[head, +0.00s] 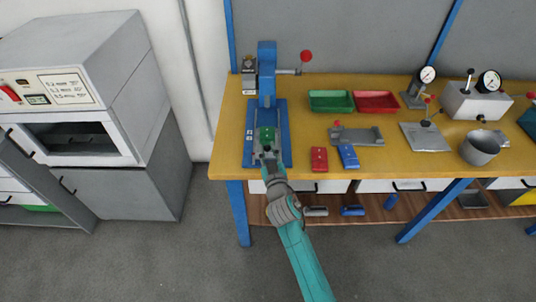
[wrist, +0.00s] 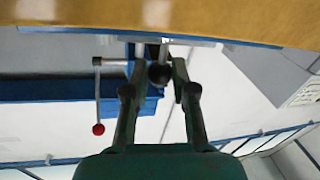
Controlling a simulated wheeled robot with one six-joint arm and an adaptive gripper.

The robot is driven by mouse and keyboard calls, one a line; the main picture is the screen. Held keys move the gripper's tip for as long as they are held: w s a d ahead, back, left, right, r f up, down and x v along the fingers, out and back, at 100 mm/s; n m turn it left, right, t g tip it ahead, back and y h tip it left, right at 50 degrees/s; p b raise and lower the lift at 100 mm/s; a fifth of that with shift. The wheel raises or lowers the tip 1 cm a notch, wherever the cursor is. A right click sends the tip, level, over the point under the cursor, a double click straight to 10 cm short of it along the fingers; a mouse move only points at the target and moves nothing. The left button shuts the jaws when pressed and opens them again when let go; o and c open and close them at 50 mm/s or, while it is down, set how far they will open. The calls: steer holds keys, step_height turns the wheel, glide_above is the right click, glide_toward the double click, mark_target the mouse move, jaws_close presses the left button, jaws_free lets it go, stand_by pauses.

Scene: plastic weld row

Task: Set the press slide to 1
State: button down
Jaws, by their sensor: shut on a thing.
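The blue press (head: 267,60) stands at the left end of the yellow bench, with a red-knobbed lever on its right side. Its blue base (head: 282,120) reaches to the front edge and carries the slide, with a green block (head: 267,133) on it. My gripper (head: 268,160) is at the front end of the slide. In the wrist view my gripper (wrist: 159,66) has its two fingers on either side of a black ball knob (wrist: 159,74), closed on it. The press shows there too, with its red lever ball (wrist: 98,129). No slide markings are readable.
Green (head: 331,101) and red (head: 376,102) trays lie right of the press. A red block (head: 319,159) and a blue block (head: 348,156) lie near the front edge. A grey cup (head: 480,148) stands farther right. A grey oven (head: 85,90) stands left, with floor between.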

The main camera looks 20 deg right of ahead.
steer(key=shift+w+d, duration=0.3)
steer(key=shift+w, duration=0.5)
steer(key=c, duration=0.9)
jaws_free()
steer(key=shift+c, duration=0.2)
steer(key=s+a, duration=0.1)
steer(key=s, duration=1.1)
steer(key=shift+a, duration=0.25)
